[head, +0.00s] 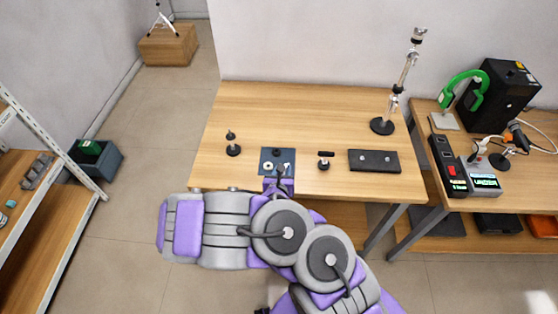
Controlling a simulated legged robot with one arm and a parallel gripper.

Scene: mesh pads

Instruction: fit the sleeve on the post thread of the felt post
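A dark blue mat (265,156) lies near the front edge of the wooden table. On it are a small whitish ring-shaped part (268,166), a dark round part (277,153) and a small light part by my gripper. The ring may be the sleeve, but it is too small to be sure. I cannot tell which is the felt post; no thread is discernible. My gripper (279,180) is at the mat's front edge, its fingers too small to read.
A tall jointed stand (382,125) rises at the back right. The table's (270,110) back and middle are clear. A second bench (500,215) with electrical gear adjoins on the right.

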